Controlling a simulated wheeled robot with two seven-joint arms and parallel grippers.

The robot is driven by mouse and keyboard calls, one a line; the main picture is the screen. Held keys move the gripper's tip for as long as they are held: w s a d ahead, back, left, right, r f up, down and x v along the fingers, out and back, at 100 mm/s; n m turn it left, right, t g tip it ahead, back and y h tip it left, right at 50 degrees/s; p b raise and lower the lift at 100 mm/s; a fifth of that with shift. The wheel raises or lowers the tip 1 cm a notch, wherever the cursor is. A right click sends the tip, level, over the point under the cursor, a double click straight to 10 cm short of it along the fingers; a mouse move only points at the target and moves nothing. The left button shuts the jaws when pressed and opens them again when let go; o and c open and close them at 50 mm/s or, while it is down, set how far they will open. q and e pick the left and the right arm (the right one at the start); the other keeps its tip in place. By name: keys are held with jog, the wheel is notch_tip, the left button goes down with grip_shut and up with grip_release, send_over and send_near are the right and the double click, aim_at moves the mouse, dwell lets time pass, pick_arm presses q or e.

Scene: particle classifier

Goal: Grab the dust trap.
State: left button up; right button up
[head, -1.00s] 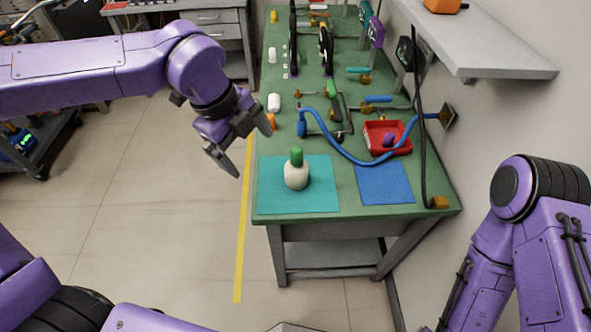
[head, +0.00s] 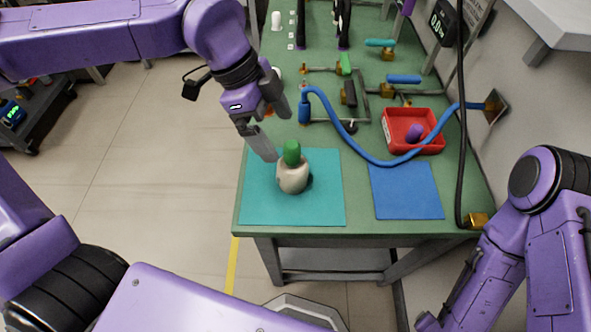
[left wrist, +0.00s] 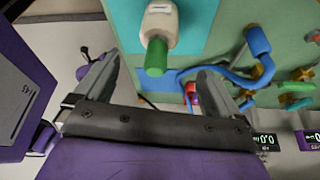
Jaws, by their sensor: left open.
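The dust trap appears to be the cream, rounded jar (head: 293,178) with a green cap (head: 291,152). It stands upright on the teal mat (head: 258,207) at the near left of the green bench. My left gripper (head: 279,136) is open and empty, just behind and above the jar, with one fingertip close to the cap in the picture. In the left wrist view the jar (left wrist: 161,22) and its cap (left wrist: 156,58) show beyond and between the spread fingers (left wrist: 160,72). I cannot tell whether they touch. My right gripper is out of view.
A blue mat (head: 405,192) lies right of the teal one. A red tray (head: 388,130) holds a purple piece (head: 414,133). A blue hose (head: 352,147) curves across the bench behind the jar. A black cable (head: 459,130) hangs at the bench's right side.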

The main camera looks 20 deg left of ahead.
aim_at(293, 158)
pick_arm(q)
jog(key=x, duration=0.8)
jog(key=shift+s+d+f, duration=0.15)
jog(key=shift+d+f, duration=0.1)
jog(key=shift+f, duration=0.05)
jog(key=c, duration=1.7)
jog(key=shift+r, duration=0.1)
